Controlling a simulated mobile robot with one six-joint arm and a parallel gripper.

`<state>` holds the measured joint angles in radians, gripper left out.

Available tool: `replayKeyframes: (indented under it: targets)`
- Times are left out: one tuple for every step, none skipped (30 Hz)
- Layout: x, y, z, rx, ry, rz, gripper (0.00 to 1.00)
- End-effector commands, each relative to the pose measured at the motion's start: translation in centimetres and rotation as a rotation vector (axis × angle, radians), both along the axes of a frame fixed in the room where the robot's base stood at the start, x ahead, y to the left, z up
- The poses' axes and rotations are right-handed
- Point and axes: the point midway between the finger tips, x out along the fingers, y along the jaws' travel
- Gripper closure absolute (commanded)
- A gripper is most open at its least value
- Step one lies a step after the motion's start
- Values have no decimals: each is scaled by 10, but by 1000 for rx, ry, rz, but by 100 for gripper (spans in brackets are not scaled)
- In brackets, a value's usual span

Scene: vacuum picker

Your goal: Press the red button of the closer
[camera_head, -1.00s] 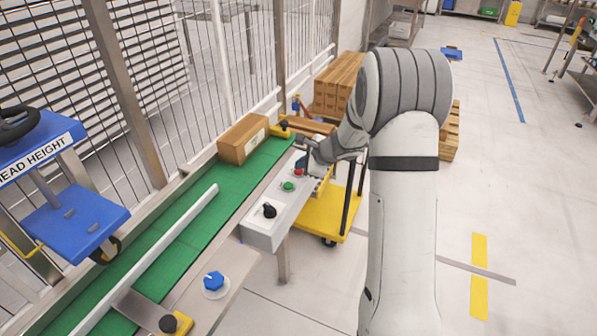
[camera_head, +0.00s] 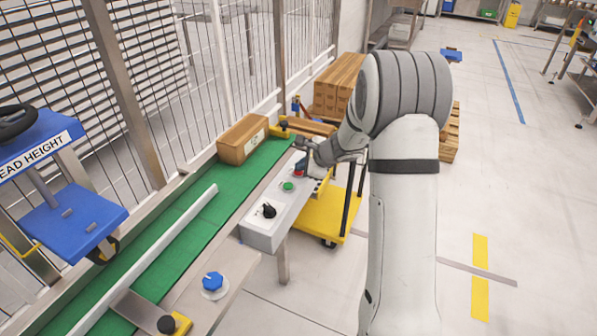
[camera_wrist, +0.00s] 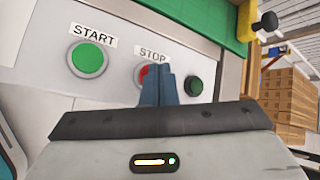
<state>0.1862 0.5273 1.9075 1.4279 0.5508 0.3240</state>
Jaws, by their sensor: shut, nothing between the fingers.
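The red button (camera_wrist: 143,74) sits under the STOP label in the wrist view, partly hidden behind my gripper's fingertips. In the head view the red button (camera_head: 300,173) shows at the far end of the white control panel (camera_head: 262,232). My gripper (camera_wrist: 158,72) is shut and empty, its blue fingers together in front of the red button's right part. I cannot tell whether the fingertips touch it. In the head view my gripper (camera_head: 302,163) is small and partly hidden by the wrist.
A green START button (camera_wrist: 88,59) is left of the red one, and a black knob (camera_wrist: 194,85) is right. A green conveyor (camera_head: 190,228) carries a cardboard box (camera_head: 242,139) beside the panel. A yellow cart (camera_head: 325,215) stands behind the panel. Open floor lies right.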

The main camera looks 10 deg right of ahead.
Motion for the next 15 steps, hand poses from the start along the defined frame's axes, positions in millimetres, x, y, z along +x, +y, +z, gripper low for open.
replayKeyframes:
  targets:
    - [0,0,0,0,1,1,100]
    - [0,0,0,0,1,1,100]
    - [0,0,1,0,1,1,100]
    - [0,0,2,0,1,1,100]
    - [0,0,3,0,1,1,100]
    - [0,0,5,-1,0,1,100]
    - [0,0,7,-1,0,1,100]
    - [0,0,8,-1,0,1,100]
    - [0,0,11,-1,0,2,100]
    - [0,0,12,-1,-1,1,100]
    - [0,0,14,-1,0,1,100]
    - [0,0,15,-1,0,1,100]
    - [0,0,15,-1,0,1,100]
    - [0,0,15,0,1,1,100]
    - [0,0,15,0,1,1,100]
